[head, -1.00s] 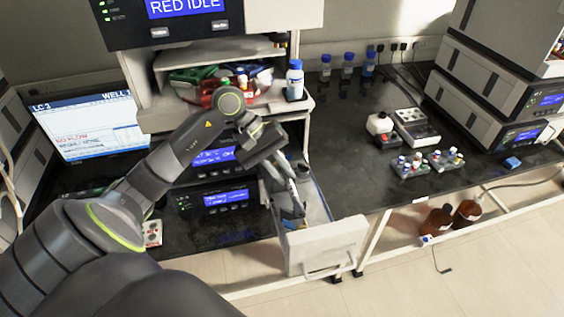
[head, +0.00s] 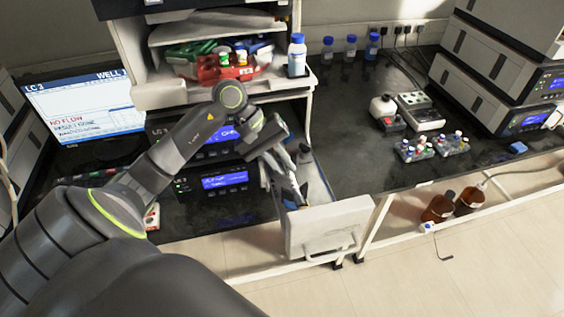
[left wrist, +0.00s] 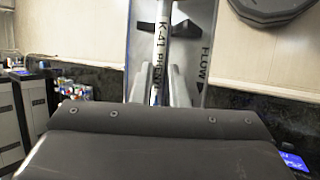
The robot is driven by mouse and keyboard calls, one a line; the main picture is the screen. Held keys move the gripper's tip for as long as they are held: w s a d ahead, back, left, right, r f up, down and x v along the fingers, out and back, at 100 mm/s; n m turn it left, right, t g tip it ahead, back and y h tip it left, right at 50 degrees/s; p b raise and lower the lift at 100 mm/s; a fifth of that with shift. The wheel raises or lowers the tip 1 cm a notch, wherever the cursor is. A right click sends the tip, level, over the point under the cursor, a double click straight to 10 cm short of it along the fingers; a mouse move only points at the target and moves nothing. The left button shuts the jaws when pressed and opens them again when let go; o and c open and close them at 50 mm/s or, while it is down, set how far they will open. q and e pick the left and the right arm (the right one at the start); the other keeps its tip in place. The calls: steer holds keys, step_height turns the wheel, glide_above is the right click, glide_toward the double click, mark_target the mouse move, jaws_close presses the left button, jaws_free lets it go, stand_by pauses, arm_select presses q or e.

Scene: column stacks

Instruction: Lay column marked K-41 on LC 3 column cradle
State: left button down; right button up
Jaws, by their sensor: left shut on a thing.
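The column (left wrist: 163,45), marked K-41 PHENYL, stands lengthwise between the fingers of my left gripper in the left wrist view. My left gripper (head: 297,190) is shut on it, over the open drawer (head: 330,228) in the head view. Behind the column in the wrist view is a pale panel (left wrist: 207,35) marked FLOW, with a dark bracket across it; I cannot tell whether this is the LC 3 cradle. Whether the column touches the panel is unclear. My right gripper is not in view.
The LC 3 screen (head: 85,110) reads NO FLOW at the left. A bottle with a blue cap (head: 297,55) stands on the shelf above the drawer. Vial racks (head: 432,147) stand on the right bench, which has free room near its front edge.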

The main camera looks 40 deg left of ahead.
arm_select(q)
steer(key=c, duration=1.3)
jaws_free()
steer(key=shift+d, duration=0.1)
steer(key=shift+c, duration=0.2)
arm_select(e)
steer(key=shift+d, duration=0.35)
